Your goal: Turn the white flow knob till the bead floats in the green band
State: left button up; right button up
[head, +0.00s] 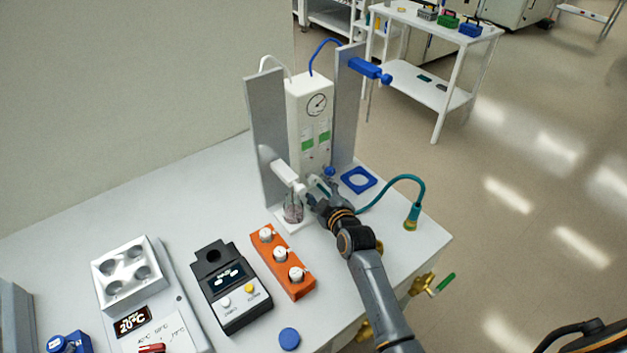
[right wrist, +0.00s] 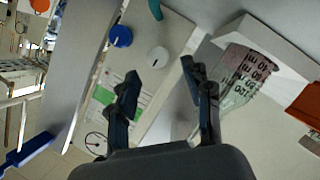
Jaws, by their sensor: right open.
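The white flow knob (right wrist: 158,56) shows in the right wrist view, a round cap with a dark pointer mark, beside a blue knob (right wrist: 120,36). My right gripper (right wrist: 160,77) is open, its fingers on either side of the line to the white knob, with nothing between them. In the head view the right gripper (head: 316,190) is low in front of the white flow panel (head: 312,95) and hides the white knob; the blue knob (head: 329,171) shows. Green bands (head: 308,145) mark the panel's windows. I cannot make out the bead. My left gripper is not in view.
A flask (head: 293,209) with pink liquid stands close left of the right gripper, under a white arm; it shows large in the wrist view (right wrist: 240,75). Grey side plates (head: 266,125) flank the panel. An orange valve block (head: 283,266) and teal hose (head: 400,180) are near.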

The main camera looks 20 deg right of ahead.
aim_at(313, 181)
jog(key=x, duration=0.3)
jog(key=shift+w, duration=0.2)
jog(key=shift+w+f, duration=0.1)
jog(key=shift+w, duration=0.15)
jog(key=shift+w+f, duration=0.1)
jog(key=shift+w, duration=0.2)
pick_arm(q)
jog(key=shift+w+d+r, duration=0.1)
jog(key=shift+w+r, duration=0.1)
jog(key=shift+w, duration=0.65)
pick_arm(e)
jog(key=shift+s, duration=0.1)
grip_shut()
